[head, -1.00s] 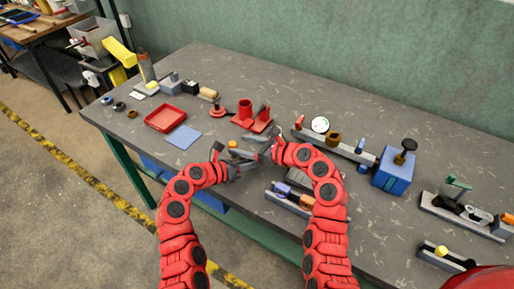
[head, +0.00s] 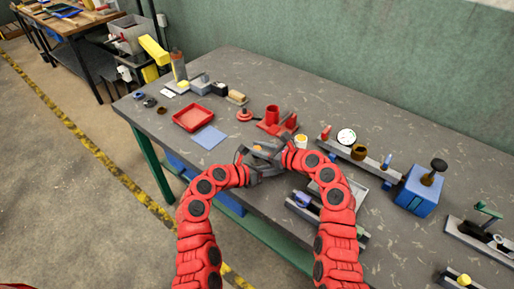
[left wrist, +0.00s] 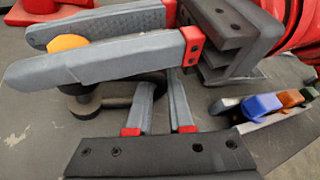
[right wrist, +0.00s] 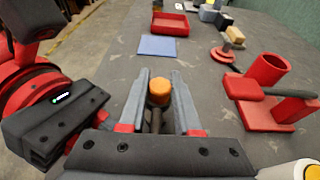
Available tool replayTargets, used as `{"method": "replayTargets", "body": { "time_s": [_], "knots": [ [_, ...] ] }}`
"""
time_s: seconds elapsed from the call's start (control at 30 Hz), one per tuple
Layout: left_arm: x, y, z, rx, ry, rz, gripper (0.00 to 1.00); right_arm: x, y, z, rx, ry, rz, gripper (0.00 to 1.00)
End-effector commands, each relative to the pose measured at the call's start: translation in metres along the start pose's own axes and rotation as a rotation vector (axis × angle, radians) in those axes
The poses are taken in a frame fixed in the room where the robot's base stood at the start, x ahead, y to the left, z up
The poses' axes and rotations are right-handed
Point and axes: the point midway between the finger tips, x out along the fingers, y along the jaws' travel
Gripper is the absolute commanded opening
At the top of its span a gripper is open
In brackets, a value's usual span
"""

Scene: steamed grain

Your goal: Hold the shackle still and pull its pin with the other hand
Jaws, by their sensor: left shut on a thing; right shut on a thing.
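The shackle (left wrist: 116,98) shows in the left wrist view as a dark grey curved body, partly hidden by my fingers. Its pin has an orange head (left wrist: 68,42), also seen in the right wrist view (right wrist: 159,90). My left gripper (left wrist: 163,100) is shut on the dark shackle body. My right gripper (right wrist: 160,90) is shut with its fingers on both sides of the pin at the orange head. In the head view the two grippers meet above the table, left (head: 252,160) and right (head: 277,152). How far the pin sits in the shackle cannot be told.
A red stand (head: 272,119), a blue mat (head: 209,137) and a red tray (head: 193,117) lie beyond the grippers. A yellow-white can (head: 301,141) stands close to my right gripper. A rail fixture (head: 372,162) and a blue box (head: 419,193) stand at right.

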Motion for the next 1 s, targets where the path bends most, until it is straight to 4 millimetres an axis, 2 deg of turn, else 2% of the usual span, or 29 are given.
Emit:
{"method": "replayTargets", "body": {
  "time_s": [0.27, 0.43, 0.67, 1.0],
  "knots": [
    [0.000, 0.000, 0.001, 0.001, -0.003, 0.000, 0.00, 0.000, 0.000, 0.002, 0.000, 0.001, 0.000, 0.00],
    [0.000, 0.000, 0.001, 0.001, -0.002, 0.000, 0.00, -0.003, -0.001, 0.019, 0.005, 0.031, 0.003, 0.00],
    [0.000, -0.001, 0.001, 0.001, -0.001, -0.001, 0.00, -0.005, -0.002, 0.027, 0.006, 0.036, 0.001, 0.00],
    [0.000, -0.001, 0.001, 0.000, -0.001, -0.002, 0.00, -0.013, -0.001, 0.052, 0.006, 0.036, 0.003, 0.00]
  ]
}}
